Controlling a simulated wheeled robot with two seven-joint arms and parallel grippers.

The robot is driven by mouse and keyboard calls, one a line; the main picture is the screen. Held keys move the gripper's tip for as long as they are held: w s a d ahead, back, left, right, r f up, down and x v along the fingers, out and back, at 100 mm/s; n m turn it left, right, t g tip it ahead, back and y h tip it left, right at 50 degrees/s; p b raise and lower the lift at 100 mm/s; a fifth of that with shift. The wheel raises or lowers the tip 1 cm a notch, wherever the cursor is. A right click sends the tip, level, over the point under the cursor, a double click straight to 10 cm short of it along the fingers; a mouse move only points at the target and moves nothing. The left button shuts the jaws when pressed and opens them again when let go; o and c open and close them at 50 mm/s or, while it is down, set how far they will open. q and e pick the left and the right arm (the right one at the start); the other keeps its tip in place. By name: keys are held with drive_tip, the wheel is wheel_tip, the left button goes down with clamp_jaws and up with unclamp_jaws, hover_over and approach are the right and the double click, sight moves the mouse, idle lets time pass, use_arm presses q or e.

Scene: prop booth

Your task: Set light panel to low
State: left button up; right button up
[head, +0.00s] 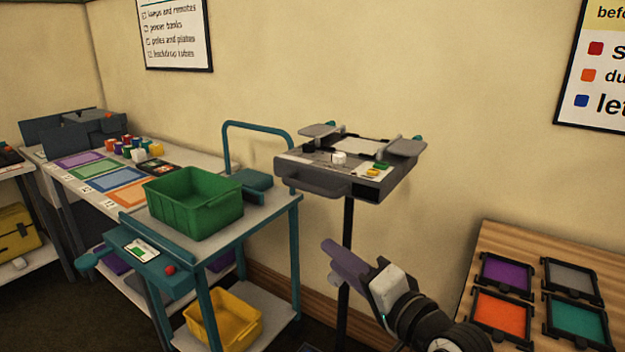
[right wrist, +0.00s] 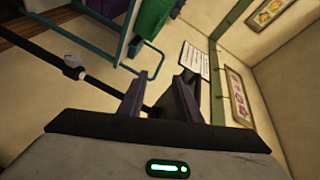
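The light panel (head: 328,186) is a dark grey box on a black stand against the wall, right of the cart. Its top carries a white knob (head: 338,158), a green and a yellow button (head: 376,169) and hinged grey flaps. A grey handle bar runs along its front. The markings around the knob are too small to read. My right gripper (head: 352,257) is below the panel, close to the stand's pole, and touches no control. In the right wrist view its two fingers (right wrist: 160,95) are apart with nothing between them. My left gripper is not in view.
A teal cart holding a green bin (head: 195,205) and a yellow bin (head: 228,325) stands left of the panel. A wooden table (head: 490,245) with several coloured framed filters is at the right. The stand's pole (head: 347,225) rises behind my right gripper.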

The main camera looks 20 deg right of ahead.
drive_tip(key=m+t, duration=0.1)
drive_tip(key=m, duration=0.1)
approach(316, 193)
drive_tip(key=w, duration=0.2)
drive_tip(key=shift+y, duration=0.4)
drive_tip(key=p+x, duration=0.1)
drive_tip(key=x, duration=0.8)
drive_tip(key=shift+w+a, duration=0.1)
drive_tip(key=shift+w, duration=0.1)
drive_tip(key=shift+w+a, duration=0.15)
drive_tip(key=shift+w, duration=0.25)
drive_tip(key=shift+c, duration=0.4)
clamp_jaws()
